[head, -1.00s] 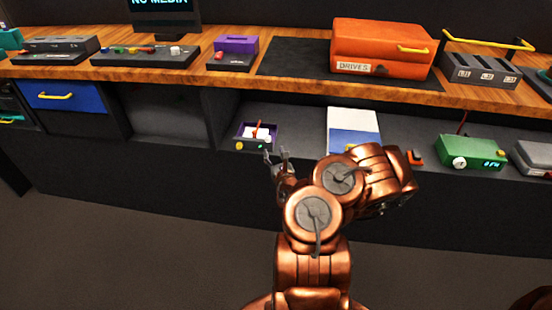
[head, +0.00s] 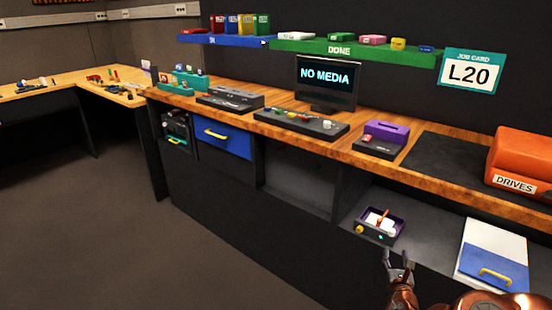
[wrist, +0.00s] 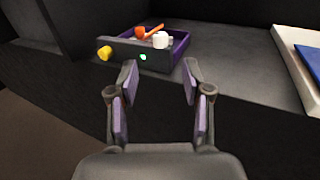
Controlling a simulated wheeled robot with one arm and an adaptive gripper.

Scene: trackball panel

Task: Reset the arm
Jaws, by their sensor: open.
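My gripper (head: 399,262) is open and empty, low at the right in the head view, in front of the lower shelf. The wrist view shows its two fingers (wrist: 159,85) spread apart, with nothing between them. Beyond the fingertips stands a small dark box (wrist: 128,53) with a purple tray, a yellow knob, a green light, a white knob and an orange-red stick. In the head view this box (head: 365,232) sits on the lower shelf, behind my gripper. My copper arm shows at the bottom right corner, mostly cut off.
A white and blue panel (head: 492,250) with a yellow handle lies right of my gripper. The wooden counter (head: 450,189) above carries an orange DRIVES case (head: 520,160), a purple device (head: 384,135) and a NO MEDIA screen (head: 327,78). Open floor (head: 100,220) lies to the left.

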